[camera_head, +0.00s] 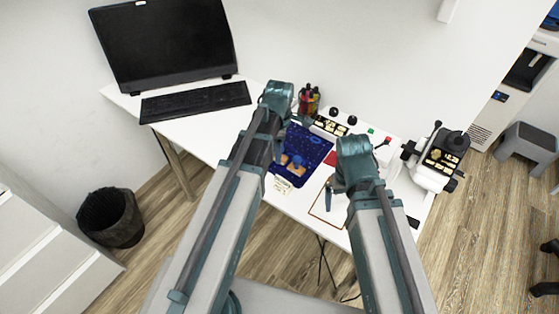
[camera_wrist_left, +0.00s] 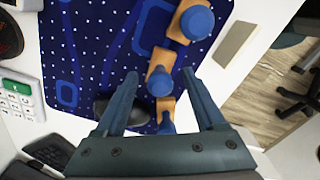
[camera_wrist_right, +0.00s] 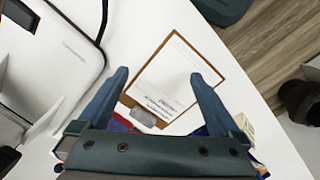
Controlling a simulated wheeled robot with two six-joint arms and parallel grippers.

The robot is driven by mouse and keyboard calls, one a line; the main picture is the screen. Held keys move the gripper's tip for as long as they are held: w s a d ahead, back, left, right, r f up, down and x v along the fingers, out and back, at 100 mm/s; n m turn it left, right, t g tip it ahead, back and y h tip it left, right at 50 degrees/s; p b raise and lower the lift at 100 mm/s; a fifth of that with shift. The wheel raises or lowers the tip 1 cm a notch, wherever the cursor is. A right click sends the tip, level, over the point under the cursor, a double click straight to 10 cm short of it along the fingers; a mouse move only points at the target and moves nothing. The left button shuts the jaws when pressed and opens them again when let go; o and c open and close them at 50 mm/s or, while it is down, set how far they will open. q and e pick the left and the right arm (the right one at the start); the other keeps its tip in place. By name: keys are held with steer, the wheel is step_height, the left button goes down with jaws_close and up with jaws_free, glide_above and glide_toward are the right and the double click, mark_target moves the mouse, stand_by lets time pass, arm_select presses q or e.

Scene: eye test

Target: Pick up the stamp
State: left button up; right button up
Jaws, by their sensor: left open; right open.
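Several stamps with orange-brown bases and round blue knobs stand in a row on a dark blue patterned mat (camera_wrist_left: 75,45). In the left wrist view, one stamp (camera_wrist_left: 160,82) shows between the fingers of my open, empty left gripper (camera_wrist_left: 160,74). Another stamp (camera_wrist_left: 194,22) is farther off, and a third (camera_wrist_left: 166,122) is nearer, partly hidden by the gripper. In the head view, the stamps (camera_head: 297,163) are small and partly covered by my left arm. My right gripper (camera_wrist_right: 159,75) is open and empty over a clipboard (camera_wrist_right: 175,85) with paper.
A black mouse (camera_wrist_left: 108,108) lies beside my left gripper's finger, with a calculator (camera_wrist_left: 16,98) to the left. A pen holder (camera_head: 309,100), a microscope-like device (camera_head: 440,160), a monitor (camera_head: 165,42) and a keyboard (camera_head: 195,102) stand on the white desk (camera_head: 205,135). A bin (camera_head: 110,217) is on the floor.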

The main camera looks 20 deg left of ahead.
arm_select(q)
jaws_close()
stand_by(0.3)
steer(key=shift+r, duration=0.1)
step_height(320, 180, up, 10)
steer(key=p, duration=1)
arm_select(e)
step_height(320, 180, up, 10)
arm_select(q)
steer(key=c, duration=0.7)
jaws_free()
jaws_close()
